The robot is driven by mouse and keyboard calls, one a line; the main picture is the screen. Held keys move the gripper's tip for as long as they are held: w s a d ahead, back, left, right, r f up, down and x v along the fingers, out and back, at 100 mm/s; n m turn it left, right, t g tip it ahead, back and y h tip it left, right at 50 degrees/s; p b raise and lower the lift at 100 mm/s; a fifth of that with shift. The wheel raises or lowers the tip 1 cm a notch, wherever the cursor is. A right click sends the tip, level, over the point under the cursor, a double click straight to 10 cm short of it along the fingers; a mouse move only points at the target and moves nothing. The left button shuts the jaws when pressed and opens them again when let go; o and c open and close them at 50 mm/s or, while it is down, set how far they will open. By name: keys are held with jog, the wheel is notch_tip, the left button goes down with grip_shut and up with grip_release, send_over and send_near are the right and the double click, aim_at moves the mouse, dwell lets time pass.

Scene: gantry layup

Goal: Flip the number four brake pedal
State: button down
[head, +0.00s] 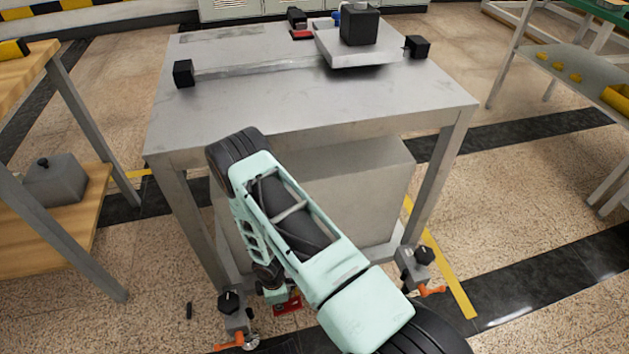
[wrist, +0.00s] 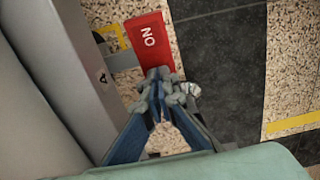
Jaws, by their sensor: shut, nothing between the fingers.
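A red pedal (wrist: 147,40) marked "ON" shows in the wrist view, just beyond my fingertips. It joins a grey bracket beside a grey post with a small label (wrist: 102,77), whose mark I cannot read surely. My gripper (wrist: 160,78) is shut and empty, its tips at the pedal's near end; I cannot tell whether they touch. In the head view my gripper (head: 271,290) is low at the table's near side, partly hidden by my arm, beside the red pedal (head: 288,306). Orange pedals sit at the table's left caster (head: 229,343) and right caster (head: 431,291).
The grey metal table (head: 300,105) carries a bar with black end blocks and a tray with a black box (head: 360,25). A wooden bench (head: 30,240) stands left, a green-framed shelf (head: 590,85) right. A small dark piece (head: 188,310) lies on the floor.

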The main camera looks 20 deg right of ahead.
notch_tip(320, 180, up, 7)
jog(key=p, duration=0.4)
jog(key=shift+p, duration=0.3)
dwell(0.3)
